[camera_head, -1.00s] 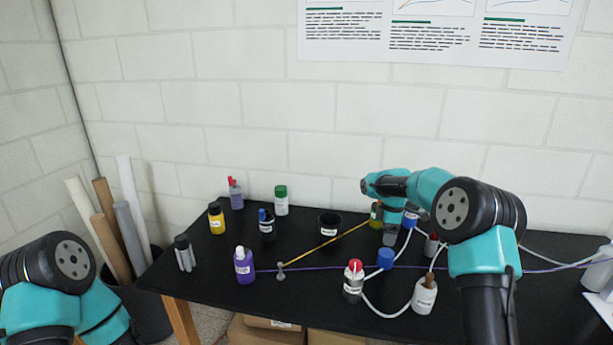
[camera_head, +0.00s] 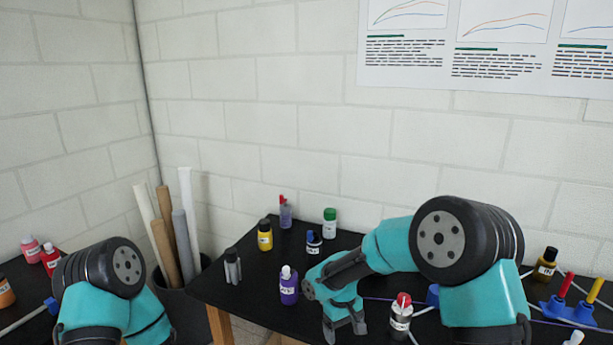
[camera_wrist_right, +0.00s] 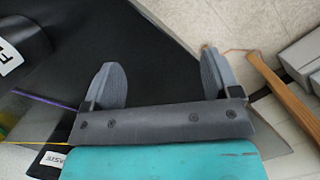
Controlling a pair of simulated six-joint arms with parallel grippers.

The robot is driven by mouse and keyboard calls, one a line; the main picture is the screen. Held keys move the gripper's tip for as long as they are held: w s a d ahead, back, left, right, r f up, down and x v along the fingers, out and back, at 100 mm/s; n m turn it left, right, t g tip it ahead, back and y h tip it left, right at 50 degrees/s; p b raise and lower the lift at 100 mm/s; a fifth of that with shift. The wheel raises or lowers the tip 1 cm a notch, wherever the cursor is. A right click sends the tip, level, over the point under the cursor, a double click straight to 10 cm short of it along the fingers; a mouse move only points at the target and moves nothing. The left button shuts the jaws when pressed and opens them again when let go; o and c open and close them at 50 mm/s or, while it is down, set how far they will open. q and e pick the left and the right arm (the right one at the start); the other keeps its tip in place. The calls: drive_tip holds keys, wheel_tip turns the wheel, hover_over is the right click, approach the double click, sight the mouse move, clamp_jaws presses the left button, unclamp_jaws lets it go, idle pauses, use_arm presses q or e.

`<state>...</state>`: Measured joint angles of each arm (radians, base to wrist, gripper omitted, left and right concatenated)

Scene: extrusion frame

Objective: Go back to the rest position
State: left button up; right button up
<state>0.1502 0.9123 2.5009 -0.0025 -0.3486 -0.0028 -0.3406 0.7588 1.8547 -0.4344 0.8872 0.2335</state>
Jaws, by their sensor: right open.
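My right gripper (camera_head: 345,330) is low at the bottom middle of the head view, in front of the table's items. In the right wrist view (camera_wrist_right: 160,75) its two grey fingers stand wide apart with nothing between them. Behind them are the black table top and its edge. My left arm shows at the lower left of the head view, but its gripper is out of the picture.
A purple bottle (camera_head: 288,286) stands just left of my right gripper, and a red-capped bottle (camera_head: 401,315) to its right. A grey marker-like item (camera_head: 232,266), yellow bottle (camera_head: 265,235) and green-capped bottle (camera_head: 329,223) stand farther back. Another dark table (camera_head: 20,285) is at left.

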drive_tip(key=s+a+f+m+g, duration=0.1)
drive_tip(key=s+a+f+m, duration=0.15)
drive_tip(key=s, duration=0.35)
drive_tip(key=s+a+f+m, duration=0.2)
drive_tip(key=s+f, duration=0.2)
drive_tip(key=s, duration=0.2)
drive_tip(key=s+d+f+m+t+y, duration=0.1)
drive_tip(key=s+d+f+t+y, duration=0.1)
drive_tip(key=s+d+f, duration=0.3)
drive_tip(key=s+d+f+m+t+y, duration=0.1)
drive_tip(key=s+d+f+m+y, duration=0.1)
drive_tip(key=s+d+f, duration=0.4)
drive_tip(key=d+f, duration=0.4)
drive_tip(key=d, duration=0.3)
drive_tip(key=shift+t+y, duration=0.3)
drive_tip(key=shift+t, duration=0.1)
